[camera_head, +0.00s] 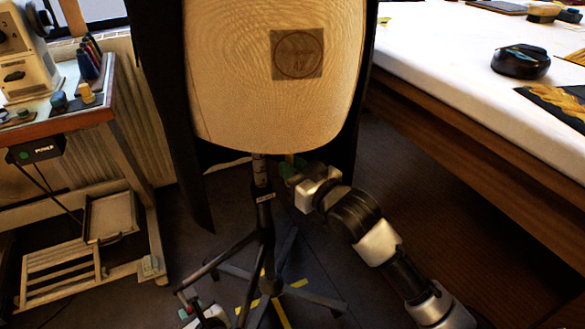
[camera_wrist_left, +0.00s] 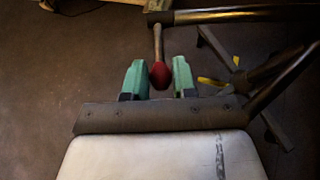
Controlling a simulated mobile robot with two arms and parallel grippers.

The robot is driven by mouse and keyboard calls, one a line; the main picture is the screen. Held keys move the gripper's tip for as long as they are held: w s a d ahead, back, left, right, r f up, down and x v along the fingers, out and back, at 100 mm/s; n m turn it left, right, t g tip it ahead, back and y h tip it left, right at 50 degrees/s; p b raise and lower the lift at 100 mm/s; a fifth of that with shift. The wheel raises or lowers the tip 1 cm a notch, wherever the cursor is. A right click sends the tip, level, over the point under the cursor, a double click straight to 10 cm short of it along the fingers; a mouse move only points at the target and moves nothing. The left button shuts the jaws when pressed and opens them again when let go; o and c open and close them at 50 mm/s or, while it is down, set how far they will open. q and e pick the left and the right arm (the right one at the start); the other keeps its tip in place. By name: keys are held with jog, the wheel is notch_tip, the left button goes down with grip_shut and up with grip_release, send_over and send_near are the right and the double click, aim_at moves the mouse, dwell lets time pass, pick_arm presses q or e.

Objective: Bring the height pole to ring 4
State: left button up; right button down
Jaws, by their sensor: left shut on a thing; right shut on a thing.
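The height pole (camera_head: 260,172) runs upright from under the cream dress form (camera_head: 250,90) into a dark collar on the black stand (camera_head: 264,215). Faint bands show on its short bare length, but I cannot read the ring numbers. My right gripper (camera_head: 289,170) is just right of the pole, shut on a part under the form's lower edge; the grip is partly hidden. My left gripper (camera_head: 190,305) is low beside the stand. In the left wrist view its green fingers (camera_wrist_left: 159,78) are shut on a red-knobbed lever (camera_wrist_left: 159,73).
A white-topped table (camera_head: 460,70) with a black object (camera_head: 521,61) stands to the right. A small sewing bench (camera_head: 60,122) stands to the left. Splayed stand legs (camera_head: 305,295) cover the floor over yellow tape. Dark cloth hangs on both sides of the form.

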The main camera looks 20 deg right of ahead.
jog(key=shift+d+r, duration=0.1)
jog(key=shift+r, duration=0.4)
notch_tip(320, 180, up, 3)
jog(key=shift+f, duration=0.15)
pick_arm(q)
jog(key=shift+f, duration=0.1)
dwell(0.5)
